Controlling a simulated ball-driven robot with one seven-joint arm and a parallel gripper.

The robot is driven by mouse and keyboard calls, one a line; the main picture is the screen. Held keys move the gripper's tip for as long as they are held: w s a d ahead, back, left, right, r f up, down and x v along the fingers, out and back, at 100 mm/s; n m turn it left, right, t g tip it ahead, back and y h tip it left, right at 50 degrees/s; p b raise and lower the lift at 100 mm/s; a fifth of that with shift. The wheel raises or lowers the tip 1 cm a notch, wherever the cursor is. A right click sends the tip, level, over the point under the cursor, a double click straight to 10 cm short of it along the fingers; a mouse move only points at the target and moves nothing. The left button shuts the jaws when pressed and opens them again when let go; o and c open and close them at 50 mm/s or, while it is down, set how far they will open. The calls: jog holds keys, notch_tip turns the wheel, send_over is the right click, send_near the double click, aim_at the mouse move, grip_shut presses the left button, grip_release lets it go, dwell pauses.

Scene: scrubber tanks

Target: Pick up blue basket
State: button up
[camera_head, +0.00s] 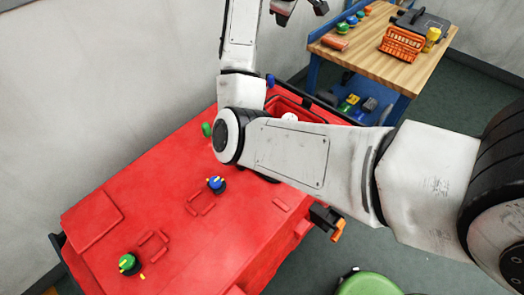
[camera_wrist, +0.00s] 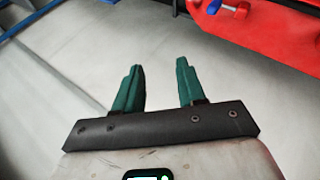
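I see no blue basket in either view. The only basket I can make out is an orange one (camera_head: 401,44) on the wooden workbench in the head view. My gripper (camera_wrist: 158,66) shows in the wrist view with two green fingers apart and nothing between them. In the head view my gripper (camera_head: 298,8) is at the top edge and partly cut off. It is raised, in front of the pale wall and left of the workbench.
A red tank (camera_head: 165,235) with green and blue valves fills the lower left. The workbench (camera_head: 368,62) carries a dark case (camera_head: 420,22), a yellow container (camera_head: 432,38) and small coloured items; more items sit on its lower shelf. A green round object (camera_head: 368,284) is at the bottom.

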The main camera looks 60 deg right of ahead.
jog(key=s+a+f+m+g+y+b, duration=0.1)
jog(key=a+f+b, duration=0.1)
jog(key=a+f, duration=0.5)
jog(key=s+a+f+m+g+y+b, duration=0.1)
jog(key=s+a+f+y+b, duration=0.1)
jog(key=a+f, duration=0.5)
jog(key=s+a+f+g+y+b, duration=0.1)
jog(key=a+f+y+b, duration=0.1)
jog(key=a+f, duration=0.5)
jog(key=shift+s+a+f+m+g, duration=0.1)
jog(key=shift+a+f+m+g, duration=0.1)
jog(key=shift+f, duration=1)
jog(key=shift+s+a+f+m+g, duration=0.1)
jog(key=shift+f+m+g, duration=0.1)
jog(key=shift+f, duration=0.95)
jog(key=shift+w+a+x, duration=0.1)
jog(key=shift+w+x, duration=0.05)
jog(key=shift+x, duration=0.85)
jog(key=shift+w+a+x, duration=0.1)
jog(key=shift+x, duration=0.85)
jog(key=shift+w+a+x, duration=0.1)
jog(key=shift+w+x, duration=0.05)
jog(key=shift+x, duration=0.85)
grip_shut()
